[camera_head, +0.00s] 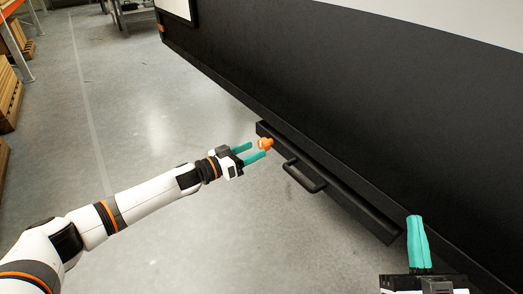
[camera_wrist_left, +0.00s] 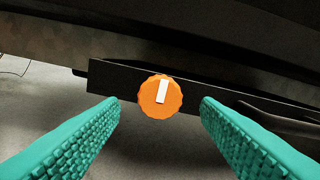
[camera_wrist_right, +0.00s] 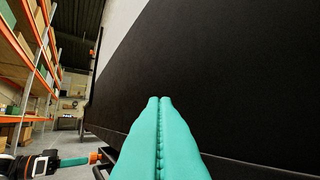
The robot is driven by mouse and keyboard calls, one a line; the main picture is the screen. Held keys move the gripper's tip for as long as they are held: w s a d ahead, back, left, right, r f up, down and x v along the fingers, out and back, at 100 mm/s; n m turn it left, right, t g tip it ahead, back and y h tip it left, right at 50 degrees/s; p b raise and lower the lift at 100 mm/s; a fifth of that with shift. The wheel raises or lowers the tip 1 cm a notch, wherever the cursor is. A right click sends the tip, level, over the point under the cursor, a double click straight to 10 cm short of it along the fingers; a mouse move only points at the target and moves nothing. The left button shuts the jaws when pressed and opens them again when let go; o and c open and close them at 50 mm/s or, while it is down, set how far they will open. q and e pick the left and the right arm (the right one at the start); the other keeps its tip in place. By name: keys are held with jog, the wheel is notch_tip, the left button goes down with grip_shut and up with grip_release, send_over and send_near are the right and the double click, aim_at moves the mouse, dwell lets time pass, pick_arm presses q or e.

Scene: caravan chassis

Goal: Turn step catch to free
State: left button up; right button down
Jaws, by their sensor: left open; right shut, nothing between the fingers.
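The step catch is an orange round knob (camera_head: 265,143) on the left end of a black step bar (camera_head: 345,198) low on the caravan's side. In the left wrist view the orange knob (camera_wrist_left: 161,95) has a scalloped rim and a white mark, nearly upright with a slight tilt. My left gripper (camera_head: 257,152) is open, its teal fingers pointing at the knob. In the left wrist view its fingers (camera_wrist_left: 160,110) stand apart on either side of the knob, not touching it. My right gripper (camera_head: 416,222) is shut and empty, beside the caravan wall at the lower right.
A black handle (camera_head: 304,176) sticks out from the step bar, right of the knob. The dark caravan wall (camera_head: 360,90) rises behind it. Shelving with wooden pallets (camera_head: 10,95) stands at the far left. The grey floor (camera_head: 150,100) between is clear.

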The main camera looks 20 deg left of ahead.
aim_at(261, 147)
pick_arm(q)
jog(key=shift+b+x, duration=0.4)
jog(key=shift+x, duration=1.65)
pick_arm(e)
jog(key=shift+s+r+t+y, duration=0.3)
jog(key=shift+s+r+t, duration=0.35)
jog(key=shift+r+t, duration=0.15)
jog(key=shift+s+r+t+y, duration=0.3)
jog(key=shift+s+r+t, duration=0.3)
jog(key=shift+r+t, duration=0.15)
